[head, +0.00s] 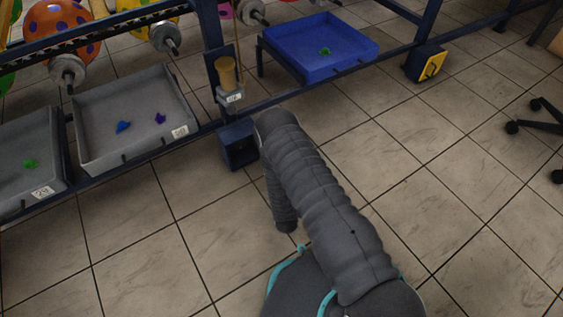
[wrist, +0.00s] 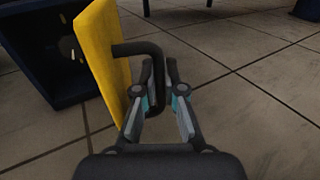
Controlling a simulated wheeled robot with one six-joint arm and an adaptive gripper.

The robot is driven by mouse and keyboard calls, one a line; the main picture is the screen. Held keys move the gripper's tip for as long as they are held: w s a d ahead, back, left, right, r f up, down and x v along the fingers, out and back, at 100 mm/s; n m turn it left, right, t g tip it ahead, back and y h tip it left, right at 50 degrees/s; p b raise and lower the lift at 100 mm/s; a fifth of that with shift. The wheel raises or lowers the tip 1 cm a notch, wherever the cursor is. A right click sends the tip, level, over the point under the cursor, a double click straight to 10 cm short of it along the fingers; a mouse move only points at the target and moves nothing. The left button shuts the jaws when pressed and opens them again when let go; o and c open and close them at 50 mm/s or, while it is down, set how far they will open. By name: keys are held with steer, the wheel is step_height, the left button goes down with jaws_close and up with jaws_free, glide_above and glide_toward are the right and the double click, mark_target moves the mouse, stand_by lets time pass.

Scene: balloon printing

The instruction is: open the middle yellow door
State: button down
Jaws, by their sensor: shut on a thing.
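The middle yellow door (wrist: 103,57) stands swung out from its dark blue box (wrist: 40,60) in the wrist view, and the box front is open beside it. The door's black handle (wrist: 143,47) sticks out toward my gripper. My gripper (wrist: 160,70) is shut on this handle, with a finger on each side of its bar. In the head view the box (head: 238,144) shows a dark opening. My arm hides the gripper and the door there.
A second box with a yellow door (head: 433,66) stands at the right, its door shut. A blue tray (head: 345,62) and grey trays (head: 95,98) hold small balloons along the blue frame. The tiled floor (head: 440,190) is clear; wheeled chair legs (head: 540,115) are at the far right.

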steer(key=shift+w+d+y, duration=0.15)
steer(key=shift+y, duration=0.25)
steer(key=shift+w, duration=0.1)
steer(key=c, duration=1.5)
jaws_free()
steer(key=shift+d, duration=0.1)
steer(key=shift+c, duration=0.2)
steer(key=s, duration=0.7)
steer(key=shift+s+d, duration=0.2)
steer(key=shift+d, duration=0.25)
